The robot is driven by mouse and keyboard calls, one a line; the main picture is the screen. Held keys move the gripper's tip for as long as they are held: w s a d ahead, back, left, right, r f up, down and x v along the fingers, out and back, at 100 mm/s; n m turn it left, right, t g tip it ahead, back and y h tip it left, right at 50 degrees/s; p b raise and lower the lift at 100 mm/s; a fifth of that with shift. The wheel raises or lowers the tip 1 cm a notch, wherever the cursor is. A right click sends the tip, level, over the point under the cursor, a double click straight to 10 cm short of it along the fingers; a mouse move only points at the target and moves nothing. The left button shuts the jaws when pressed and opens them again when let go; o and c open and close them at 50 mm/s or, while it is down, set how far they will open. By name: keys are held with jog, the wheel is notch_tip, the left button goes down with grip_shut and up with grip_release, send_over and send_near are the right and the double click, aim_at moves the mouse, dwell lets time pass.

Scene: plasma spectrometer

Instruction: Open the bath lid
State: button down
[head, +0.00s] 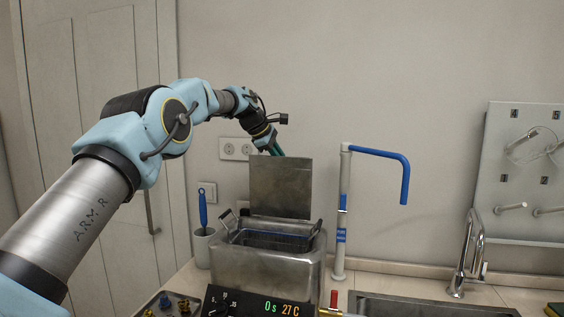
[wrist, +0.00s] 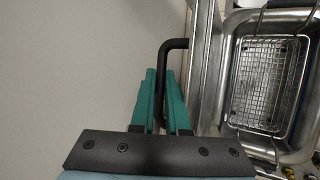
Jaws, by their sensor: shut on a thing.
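The bath (head: 268,268) is a steel box on the counter with a wire basket (wrist: 265,82) inside it. Its flat steel lid (head: 280,186) stands upright at the back of the bath, so the basin is uncovered. In the wrist view the lid (wrist: 204,70) shows nearly edge-on beside the basin. A black handle (wrist: 164,62) sticks out from the lid's far face. My gripper (head: 277,152) is behind the lid's top edge, its tips partly hidden. In the wrist view its green fingers (wrist: 164,98) are shut on the handle.
A stand with a blue bent pipe (head: 376,153) rises right of the bath. A cup with a blue-handled brush (head: 203,238) stands left of it. The wall with sockets (head: 236,149) is close behind the lid. A sink and tap (head: 466,258) are at the right.

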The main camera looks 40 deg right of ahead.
jog(key=shift+w+d+f, duration=0.15)
jog(key=shift+d, duration=0.1)
jog(key=c, duration=1.2)
grip_release()
jog(key=shift+f, duration=0.1)
jog(key=shift+w+a+r+b, duration=0.1)
jog(key=shift+a+r+b, duration=0.2)
jog(key=shift+a+b, duration=0.1)
jog(key=shift+s+d+r+b+v, duration=0.1)
jog(key=shift+b+v, duration=0.25)
jog(key=shift+v, duration=1.5)
jog(key=shift+s+d+r+b+v, duration=0.1)
jog(key=shift+b+v, duration=0.3)
jog(key=shift+v, duration=1.45)
jog(key=shift+s+d+b+v, duration=0.1)
jog(key=shift+b+v, duration=0.25)
jog(key=shift+v, duration=1.45)
